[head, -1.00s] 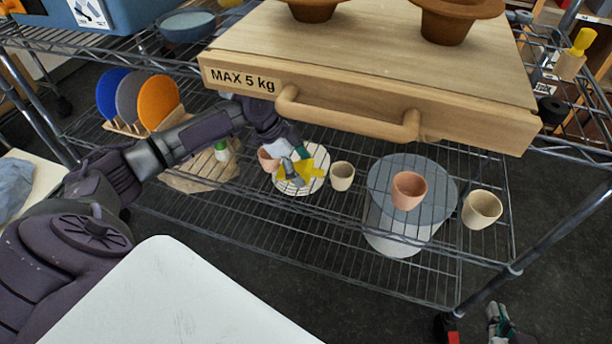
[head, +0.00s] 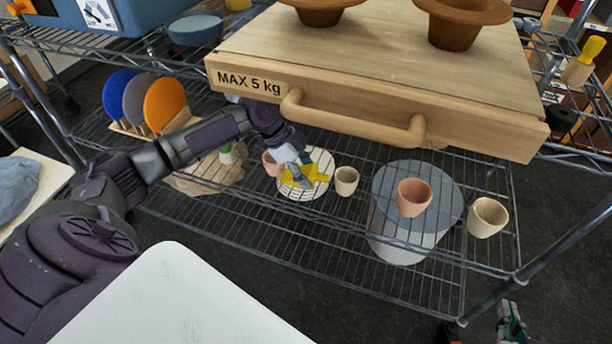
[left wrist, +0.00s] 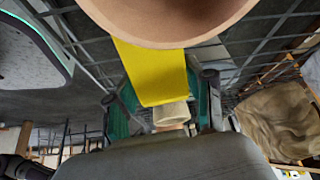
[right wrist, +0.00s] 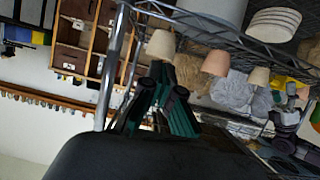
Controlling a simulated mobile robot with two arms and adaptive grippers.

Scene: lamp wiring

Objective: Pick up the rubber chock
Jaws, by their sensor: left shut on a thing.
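A flat yellow piece (head: 318,172), which I take for the rubber chock, is between the fingers of my left gripper (head: 300,180), over or beside a white slatted disc on the wire shelf. In the left wrist view the yellow piece (left wrist: 158,72) lies between the two fingers, and a terracotta pot (left wrist: 170,15) covers its upper end. The gripper is shut on it. Whether the piece touches the shelf I cannot tell. My right gripper (head: 510,322) is low at the lower right of the head view, away from the piece; its fingers look close together, but I cannot tell whether they meet.
Cream pots (head: 346,181) (head: 488,217) and a terracotta pot (head: 413,197) stand right of my left gripper, near a grey round-topped drum (head: 385,235). A wooden drawer-like box (head: 470,115) marked "MAX 5 kg" overhangs from above. Coloured discs (head: 164,104) stand in a rack at left.

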